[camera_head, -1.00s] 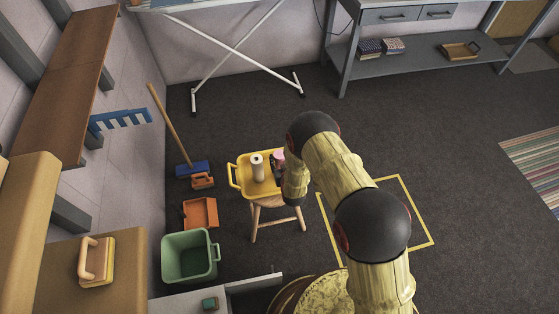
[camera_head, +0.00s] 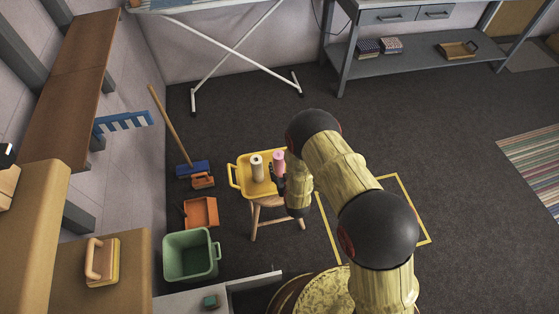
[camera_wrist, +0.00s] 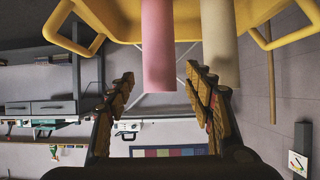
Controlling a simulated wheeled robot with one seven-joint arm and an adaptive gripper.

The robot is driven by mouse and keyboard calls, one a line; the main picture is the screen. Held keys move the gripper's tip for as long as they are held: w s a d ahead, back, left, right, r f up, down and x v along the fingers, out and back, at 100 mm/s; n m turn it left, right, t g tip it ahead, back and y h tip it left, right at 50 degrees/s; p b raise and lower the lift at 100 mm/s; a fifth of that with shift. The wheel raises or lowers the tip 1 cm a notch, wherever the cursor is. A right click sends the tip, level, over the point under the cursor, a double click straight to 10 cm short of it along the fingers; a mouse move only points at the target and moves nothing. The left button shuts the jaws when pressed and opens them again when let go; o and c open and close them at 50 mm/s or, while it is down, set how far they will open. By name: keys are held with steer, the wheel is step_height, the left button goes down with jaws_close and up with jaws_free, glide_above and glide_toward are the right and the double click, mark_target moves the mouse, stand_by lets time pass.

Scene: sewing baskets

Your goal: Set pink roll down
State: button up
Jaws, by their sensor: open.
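The pink roll (camera_head: 279,160) stands upright on the yellow tray (camera_head: 233,177), to the right of a cream roll (camera_head: 257,169). The tray lies on a small wooden stool (camera_head: 254,222). My gripper (camera_head: 279,180) is at the tray's near right side, partly hiding the pink roll's lower part. In the wrist view, my gripper (camera_wrist: 160,82) is open. The pink roll (camera_wrist: 158,45) shows between and beyond the fingers, with a visible gap to each. The cream roll (camera_wrist: 219,40) is close beside it, past the right-hand finger. The yellow tray (camera_wrist: 120,18) appears at the top.
A green bin (camera_head: 190,255), an orange dustpan (camera_head: 201,212) and a broom (camera_head: 173,130) are left of the stool. A grey workbench (camera_head: 425,65) stands at the back right. The floor right of the stool is clear, with a yellow outlined square (camera_head: 411,205).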

steer(key=p+v, duration=0.1)
steer(key=v, duration=0.4)
steer(key=w+d+r+m+g, duration=0.1)
steer(key=w+r, duration=0.2)
steer(key=r, duration=0.5)
steer(key=w+d+r, duration=0.1)
steer(key=w+r, duration=0.3)
steer(key=r, duration=0.3)
steer(key=s+d+r+g+h, duration=0.1)
steer(key=s+d+r, duration=0.15)
steer(key=r, duration=0.65)
steer(key=s+d+r+g, duration=0.1)
steer(key=d+r, duration=0.3)
steer(key=r, duration=0.4)
steer(key=s+d+r+m+g+h, duration=0.1)
steer(key=s+d+r, duration=0.2)
steer(key=s+r, duration=0.4)
steer(key=s+d+r, duration=0.4)
steer(key=s+r, duration=0.2)
steer(key=s+d+r+g, duration=0.1)
steer(key=s+d+r, duration=0.1)
steer(key=s, duration=0.7)
steer(key=s+d+r+m+g+h, duration=0.1)
steer(key=s+d+r, duration=0.1)
steer(key=s, duration=0.7)
steer(key=shift+r, duration=0.45)
